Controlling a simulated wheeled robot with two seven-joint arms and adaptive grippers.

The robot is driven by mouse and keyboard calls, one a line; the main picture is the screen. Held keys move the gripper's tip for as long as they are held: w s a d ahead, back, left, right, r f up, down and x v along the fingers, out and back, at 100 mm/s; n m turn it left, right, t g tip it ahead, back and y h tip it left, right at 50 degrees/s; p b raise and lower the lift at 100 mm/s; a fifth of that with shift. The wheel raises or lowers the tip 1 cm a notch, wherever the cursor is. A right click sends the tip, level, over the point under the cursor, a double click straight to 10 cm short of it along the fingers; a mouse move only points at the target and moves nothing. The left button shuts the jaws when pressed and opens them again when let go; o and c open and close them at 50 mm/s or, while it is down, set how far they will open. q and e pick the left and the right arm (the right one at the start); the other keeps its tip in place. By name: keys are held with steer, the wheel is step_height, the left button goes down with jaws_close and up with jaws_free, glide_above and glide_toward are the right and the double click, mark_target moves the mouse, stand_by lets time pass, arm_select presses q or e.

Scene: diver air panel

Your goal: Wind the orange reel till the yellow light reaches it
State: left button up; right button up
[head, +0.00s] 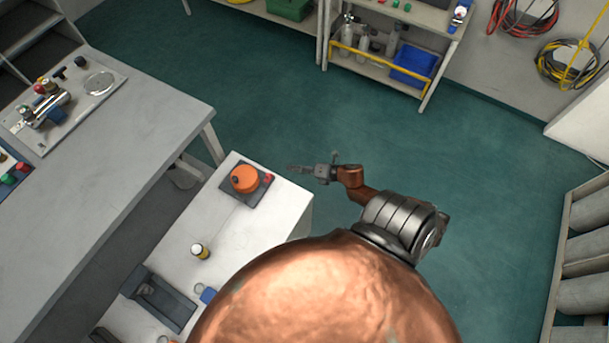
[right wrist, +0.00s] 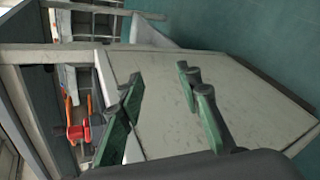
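The orange reel (head: 244,178) is a round drum with a small dark knob on top. It sits on a dark square plate (head: 257,193) at the far end of the white bench. A small red part (head: 268,178) is at the plate's right edge. I cannot make out a yellow light. My right gripper (head: 293,168) is over the floor side of the bench, to the right of the reel and apart from it. In the right wrist view its two green-padded fingers (right wrist: 160,78) are spread and empty. My left gripper is not in view.
A grey table (head: 130,160) stands to the left. Green floor (head: 270,120) is clear beyond the bench.

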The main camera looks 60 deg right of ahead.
steer(key=shift+s+d+f+m+g+h, duration=0.1)
steer(key=shift+s+d+f+m+h, duration=0.1)
steer(key=shift+s+f+m, duration=0.45)
steer(key=shift+s+d+f+m+g+h, duration=0.1)
steer(key=shift+s+d+f+m+h, duration=0.15)
steer(key=shift+f+m, duration=0.4)
steer(key=shift+s+d+f+m+g+h, duration=0.15)
steer(key=shift+s+f+m, duration=0.35)
steer(key=shift+f, duration=0.35)
